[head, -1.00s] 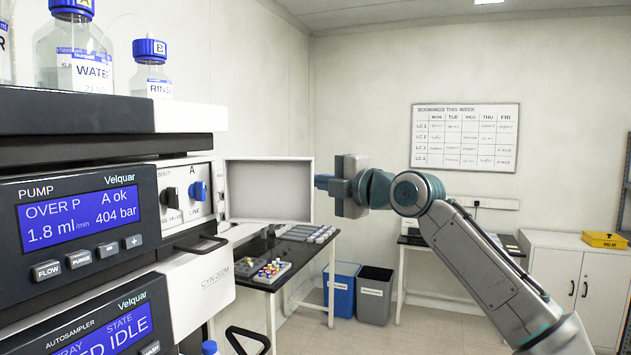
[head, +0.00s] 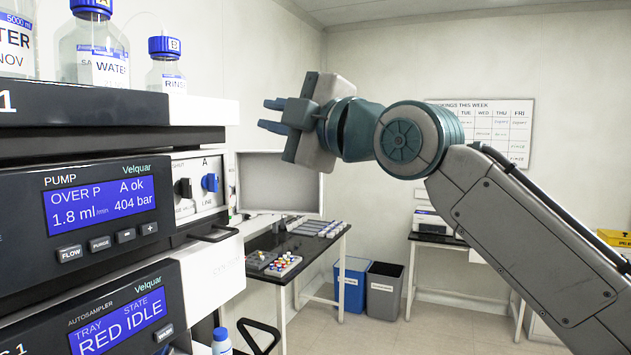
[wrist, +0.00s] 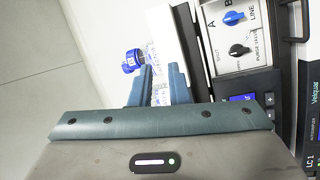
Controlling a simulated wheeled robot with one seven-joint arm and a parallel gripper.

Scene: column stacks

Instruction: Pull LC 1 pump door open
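The LC 1 pump unit (head: 30,235) is at the left of the head view, with a lit display (head: 101,203) reading 1.8 ml/min and 404 bar. Right of its display is a pale valve panel with a black knob (head: 183,187) and a blue knob (head: 210,182). A black handle (head: 212,235) sits below this panel. I cannot tell which part is the door. The wrist view shows the valve panel (wrist: 228,35) sideways at upper right. My gripper (head: 268,115) is open and empty, its blue fingers (wrist: 161,78) apart, in the air right of and above the pump, touching nothing visible.
Bottles with blue caps (head: 165,48) stand on top of the stack. The autosampler (head: 120,315) is below the pump. A dark bench (head: 285,245) with vials, a grey screen (head: 280,183) and two bins (head: 350,283) stand behind. Floor right of the bins is clear.

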